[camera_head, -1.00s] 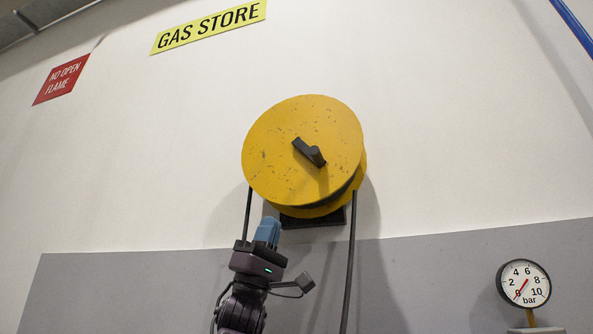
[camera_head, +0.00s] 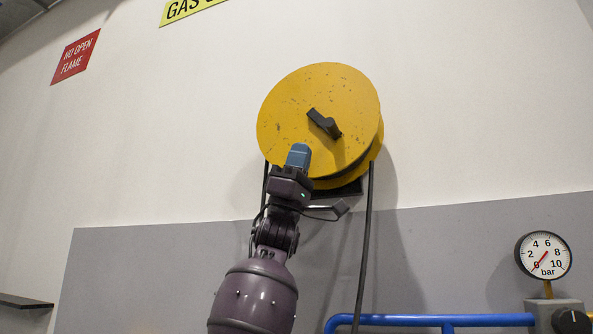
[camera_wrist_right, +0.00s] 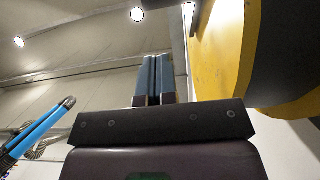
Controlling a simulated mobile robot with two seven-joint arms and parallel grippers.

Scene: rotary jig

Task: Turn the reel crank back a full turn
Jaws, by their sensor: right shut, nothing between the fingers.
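The yellow reel (camera_head: 300,105) is mounted on the wall, and its round front face is worn. Its dark crank (camera_head: 324,123) sits near the middle of the face and slants from upper left to lower right. My right gripper (camera_head: 299,152) is below and left of the crank, in front of the reel's lower edge, apart from the crank. In the right wrist view its blue fingers (camera_wrist_right: 154,80) are together with nothing between them, and the reel's yellow side (camera_wrist_right: 225,50) is to their right. My left gripper is out of view.
Dark hose (camera_head: 365,245) hangs from the reel. A pressure gauge (camera_head: 544,255) and a dark knob (camera_head: 571,321) are at lower right, beside a blue pipe (camera_head: 440,320). A dark shelf (camera_head: 24,301) is at lower left.

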